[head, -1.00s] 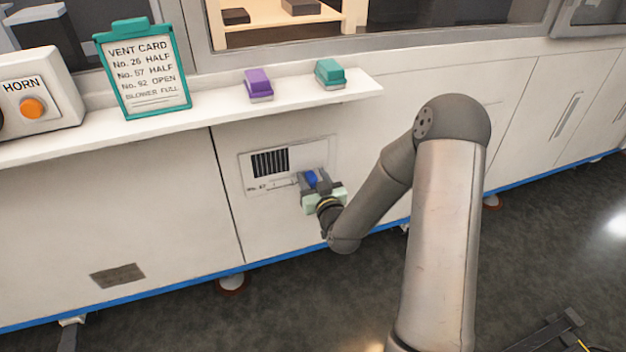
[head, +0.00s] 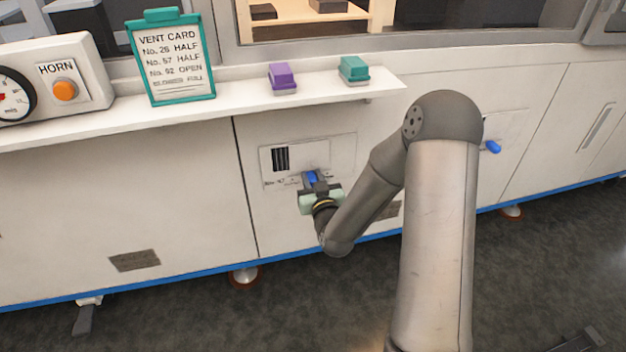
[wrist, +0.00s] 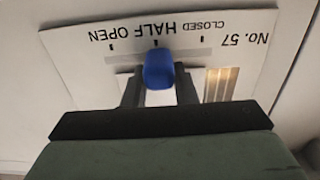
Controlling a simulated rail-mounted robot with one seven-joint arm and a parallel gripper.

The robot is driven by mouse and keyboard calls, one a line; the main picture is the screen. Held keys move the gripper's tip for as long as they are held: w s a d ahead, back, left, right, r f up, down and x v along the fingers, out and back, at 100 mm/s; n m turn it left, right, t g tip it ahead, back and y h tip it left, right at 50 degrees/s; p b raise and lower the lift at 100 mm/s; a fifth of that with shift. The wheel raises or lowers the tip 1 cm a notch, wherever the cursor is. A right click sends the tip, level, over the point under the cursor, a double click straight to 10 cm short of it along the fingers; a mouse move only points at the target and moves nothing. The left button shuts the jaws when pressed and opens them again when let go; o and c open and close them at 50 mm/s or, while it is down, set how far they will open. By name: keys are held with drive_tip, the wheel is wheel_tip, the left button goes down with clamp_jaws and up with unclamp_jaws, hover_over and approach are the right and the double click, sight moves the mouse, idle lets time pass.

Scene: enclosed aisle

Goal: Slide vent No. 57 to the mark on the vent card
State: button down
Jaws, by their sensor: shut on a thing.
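Vent No. 57 (head: 335,150) is a pale plate on the white cabinet front, with dark slots partly uncovered. Its blue knob (wrist: 158,68) sits between the two dark fingers of my gripper (wrist: 158,88), which is shut on it. In the wrist view the plate reads upside down, with CLOSED, HALF and OPEN ticks. The knob lines up closely with the middle tick, HALF. My gripper also shows in the head view (head: 315,187), in front of the plate. The vent card (head: 172,58), in a teal frame, reads No. 57 HALF.
A white shelf (head: 225,103) runs above the vent, holding a purple block (head: 283,77), a teal block (head: 354,69) and an orange HORN button (head: 65,90). Another blue knob (head: 493,147) shows to the right, behind my arm.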

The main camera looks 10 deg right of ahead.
drive_tip(key=c, duration=1.2)
unclamp_jaws()
drive_tip(key=shift+d, duration=0.1)
drive_tip(key=shift+o, duration=0.2)
drive_tip(key=shift+s, duration=0.15)
drive_tip(key=s+p, duration=1.4)
drive_tip(key=s, duration=0.3)
drive_tip(key=shift+d, duration=0.35)
drive_tip(key=shift+s, duration=0.1)
